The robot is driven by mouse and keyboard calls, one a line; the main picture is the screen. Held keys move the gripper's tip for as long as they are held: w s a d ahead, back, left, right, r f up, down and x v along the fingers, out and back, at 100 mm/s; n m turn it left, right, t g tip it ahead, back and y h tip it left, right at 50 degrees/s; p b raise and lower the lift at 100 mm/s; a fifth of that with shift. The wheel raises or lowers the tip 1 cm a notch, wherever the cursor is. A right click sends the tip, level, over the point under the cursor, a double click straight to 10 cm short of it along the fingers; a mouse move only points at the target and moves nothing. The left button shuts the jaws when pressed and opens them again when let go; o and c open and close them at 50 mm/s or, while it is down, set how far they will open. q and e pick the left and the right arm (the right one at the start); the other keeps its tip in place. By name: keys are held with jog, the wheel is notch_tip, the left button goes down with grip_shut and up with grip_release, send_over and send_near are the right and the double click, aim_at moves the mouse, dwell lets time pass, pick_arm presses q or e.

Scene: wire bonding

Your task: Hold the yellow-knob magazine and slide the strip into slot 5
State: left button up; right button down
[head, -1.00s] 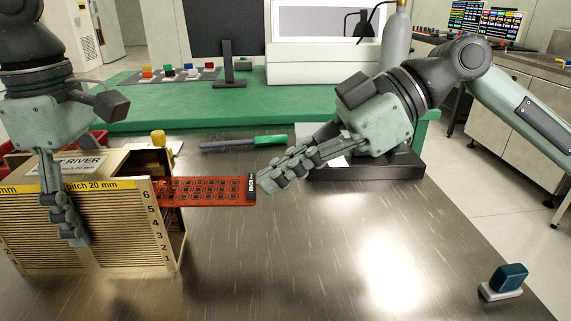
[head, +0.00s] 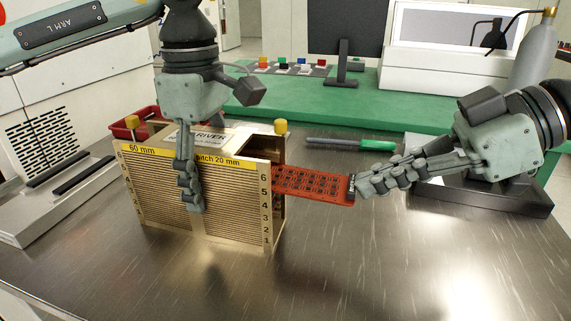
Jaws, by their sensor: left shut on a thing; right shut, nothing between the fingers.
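The tan ribbed magazine (head: 150,205) stands upright on the metal table. It has a yellow label band, slot numbers on its right edge and a yellow knob (head: 281,127) at its top right corner. My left gripper (head: 193,205) points down over its front face and is shut on it. The red-orange strip (head: 312,183) sticks out of its open right side, level and near numbers 5 and 6; its inner end is hidden. I cannot tell the exact slot. My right gripper (head: 362,187) is shut and empty, its fingertips at the strip's dark outer end.
A dark tool with a green handle (head: 375,145) lies behind the strip. A red bin (head: 130,127) is behind the magazine, and a grey slotted fixture (head: 45,205) stands left. A dark stand base (head: 500,190) lies under my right arm. The front table is clear.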

pick_arm(q)
jog(key=shift+d, duration=0.1)
pick_arm(e)
jog(key=shift+w+a+f, duration=0.1)
jog(key=shift+a+f, duration=0.05)
jog(key=shift+a, duration=0.9)
jog(key=shift+a, duration=0.1)
jog(key=v, duration=0.4)
jog(key=shift+d, duration=0.35)
jog(key=shift+a+r+x, duration=0.1)
jog(key=shift+r+x, duration=0.1)
jog(key=shift+x, duration=0.7)
jog(key=shift+a+r+x, duration=0.15)
jog(key=shift+x, duration=0.8)
